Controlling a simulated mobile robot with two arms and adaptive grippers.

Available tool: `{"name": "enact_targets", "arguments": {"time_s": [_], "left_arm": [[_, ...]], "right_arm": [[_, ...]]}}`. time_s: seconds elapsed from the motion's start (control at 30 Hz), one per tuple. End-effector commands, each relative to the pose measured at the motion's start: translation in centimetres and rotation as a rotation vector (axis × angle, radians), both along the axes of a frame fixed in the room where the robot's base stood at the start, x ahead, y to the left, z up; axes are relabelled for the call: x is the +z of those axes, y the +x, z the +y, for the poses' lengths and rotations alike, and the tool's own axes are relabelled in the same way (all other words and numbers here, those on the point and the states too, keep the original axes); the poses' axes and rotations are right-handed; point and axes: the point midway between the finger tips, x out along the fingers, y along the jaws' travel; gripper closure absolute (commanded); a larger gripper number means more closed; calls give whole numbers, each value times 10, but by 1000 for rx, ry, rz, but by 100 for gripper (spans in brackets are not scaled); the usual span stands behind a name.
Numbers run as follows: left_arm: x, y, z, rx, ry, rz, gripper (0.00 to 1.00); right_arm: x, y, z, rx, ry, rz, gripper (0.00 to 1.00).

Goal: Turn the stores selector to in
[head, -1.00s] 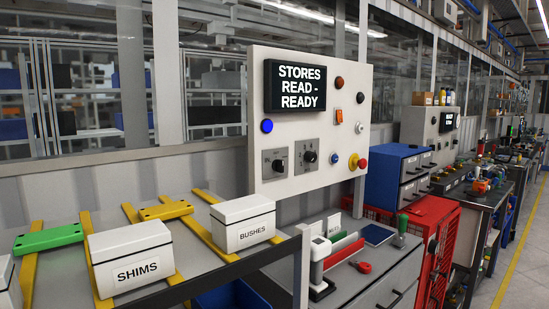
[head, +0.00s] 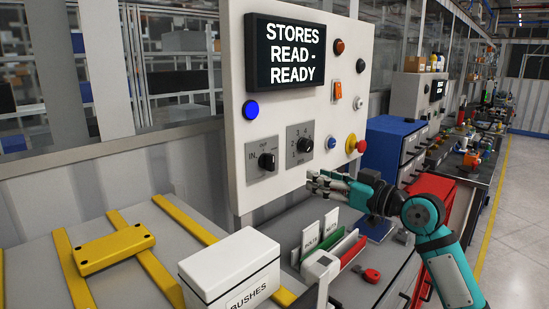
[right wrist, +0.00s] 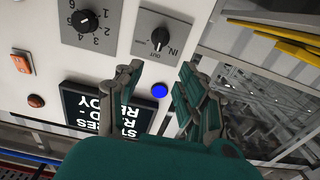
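The stores selector (head: 267,161) is a black knob on a grey plate on the white panel, with an IN label at its left. In the right wrist view the selector (right wrist: 160,38) appears upside down with IN and OUT labels; I cannot tell surely which mark its pointer meets. My right gripper (head: 314,183) is in front of the panel's lower right part, to the right of and below the selector, not touching it. In the wrist view its fingers (right wrist: 158,75) are spread apart with nothing between them. My left gripper is not in view.
The panel also carries a numbered knob (head: 305,145), a blue lit button (head: 251,110), a display (head: 284,51) reading STORES READ - READY, an orange rocker (head: 337,91) and a red mushroom button (head: 361,146). A white BUSHES box (head: 229,262) stands below on the bench.

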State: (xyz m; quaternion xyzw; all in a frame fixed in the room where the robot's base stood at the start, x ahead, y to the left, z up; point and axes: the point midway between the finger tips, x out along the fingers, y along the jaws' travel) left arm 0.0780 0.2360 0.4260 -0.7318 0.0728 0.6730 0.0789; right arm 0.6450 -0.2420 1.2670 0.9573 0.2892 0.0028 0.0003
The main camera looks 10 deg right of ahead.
Motion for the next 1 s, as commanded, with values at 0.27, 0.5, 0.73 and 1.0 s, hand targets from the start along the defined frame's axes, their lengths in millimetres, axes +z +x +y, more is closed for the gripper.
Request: {"name": "enact_targets", "arguments": {"time_s": [0.27, 0.5, 0.73, 1.0], "left_arm": [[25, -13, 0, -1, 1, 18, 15], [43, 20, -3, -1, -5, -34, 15], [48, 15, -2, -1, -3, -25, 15], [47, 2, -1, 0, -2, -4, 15]], "right_arm": [[5, 53, 36, 2, 4, 3, 62], [3, 94, 62, 0, 3, 4, 62], [1, 116, 76, -1, 2, 2, 62], [0, 120, 79, -1, 0, 1, 62]]}}
